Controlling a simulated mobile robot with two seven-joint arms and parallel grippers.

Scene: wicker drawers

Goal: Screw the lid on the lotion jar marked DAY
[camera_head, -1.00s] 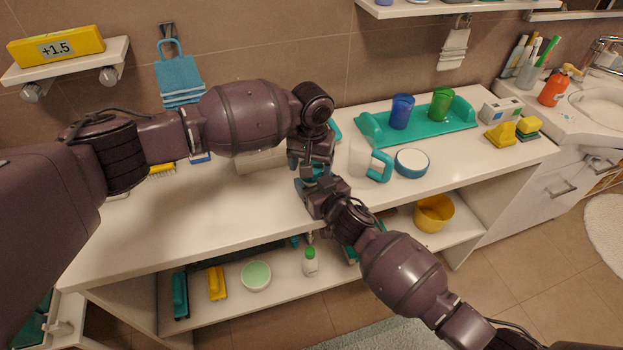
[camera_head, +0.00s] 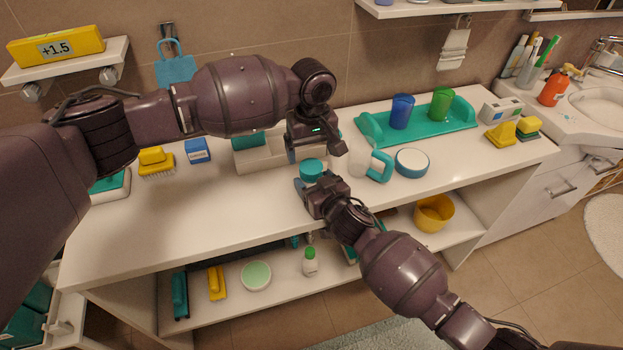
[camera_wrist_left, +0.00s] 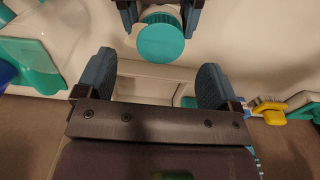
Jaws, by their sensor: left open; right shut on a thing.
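A teal round lid (camera_head: 312,168) sits on top of a small jar at the front middle of the counter. The lid also shows in the left wrist view (camera_wrist_left: 161,43), with a pale bit of the jar (camera_wrist_left: 160,12) behind it. No DAY marking is visible. My right gripper (camera_head: 314,183) is shut on the jar, one finger on each side, as the left wrist view also shows (camera_wrist_left: 160,17). My left gripper (camera_head: 315,152) is open and empty just above the lid, apart from it. I cannot tell how tight the lid is.
A white organizer (camera_head: 272,156) stands behind the jar. A teal-handled cup (camera_head: 379,167) and a round teal-and-white container (camera_head: 412,163) stand to the right. A blue box (camera_head: 198,150) and yellow brush (camera_head: 156,162) are at left. The counter's front left is clear.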

